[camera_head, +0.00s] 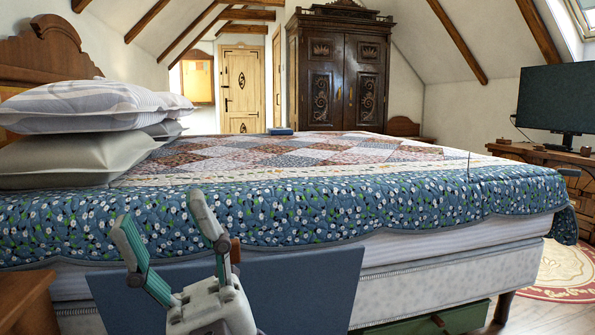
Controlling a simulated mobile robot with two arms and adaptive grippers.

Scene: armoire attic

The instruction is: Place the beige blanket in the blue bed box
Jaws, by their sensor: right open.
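A flat blue panel (300,285) stands in front of the bed's near side, behind my right gripper. It may be part of the blue bed box, but I cannot tell, and no inside of a box shows. I cannot make out a beige blanket in this view. My right gripper (158,212) is in the lower left, in front of the bed and the panel. Its two fingers are spread apart, pointing up, with nothing between them. My left gripper is not in view.
A large bed with a flowered blue quilt (340,210) fills the middle. Pillows (85,105) lie at its left end. A green drawer or box (420,322) is under it. A wooden piece (25,300) stands lower left. A desk with a monitor (555,100) is at right.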

